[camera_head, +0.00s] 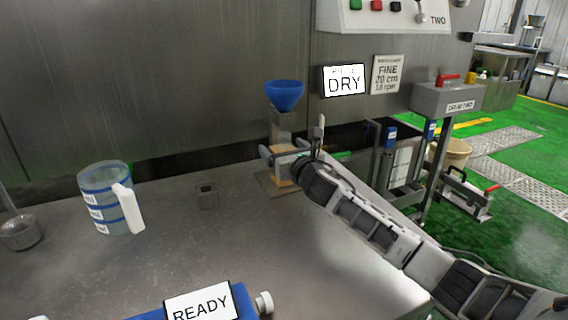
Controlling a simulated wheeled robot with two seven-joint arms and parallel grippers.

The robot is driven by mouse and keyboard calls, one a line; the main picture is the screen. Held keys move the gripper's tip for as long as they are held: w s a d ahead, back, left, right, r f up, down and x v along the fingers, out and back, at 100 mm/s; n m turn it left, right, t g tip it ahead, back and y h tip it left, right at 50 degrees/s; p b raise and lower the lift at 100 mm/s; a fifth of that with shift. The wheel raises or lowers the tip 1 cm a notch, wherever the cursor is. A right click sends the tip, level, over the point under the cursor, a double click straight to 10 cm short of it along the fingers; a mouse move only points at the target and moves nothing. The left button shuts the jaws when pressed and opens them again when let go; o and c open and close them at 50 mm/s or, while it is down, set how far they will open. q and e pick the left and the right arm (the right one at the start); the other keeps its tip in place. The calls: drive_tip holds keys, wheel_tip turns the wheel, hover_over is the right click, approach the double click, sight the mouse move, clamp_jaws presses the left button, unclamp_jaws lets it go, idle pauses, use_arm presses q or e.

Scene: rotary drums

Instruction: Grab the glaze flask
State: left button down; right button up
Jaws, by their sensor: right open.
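My right gripper (290,150) reaches in from the right and is open at a stand with a blue funnel (285,95) on top. The stand has a grey upright (281,125) and a brownish base plate (269,187) on the metal bench. Something amber shows low at the stand, just below the fingers, and may be the glaze flask; the gripper hides much of it. I cannot tell whether the fingers touch it. A clear jug (103,205) with blue bands and a white handle stands upright at the left, well apart from the gripper. My left gripper is not in view.
The metal bench (150,265) is mostly clear in the middle. A small metal cup (20,232) is at the far left. A blue item with a READY sign (201,306) is at the front edge. A DRY sign (344,81) hangs on the back wall. A grey box (447,98) stands at right.

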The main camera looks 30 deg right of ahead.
drive_tip(key=c, duration=1.1)
drive_tip(key=shift+r, duration=0.1)
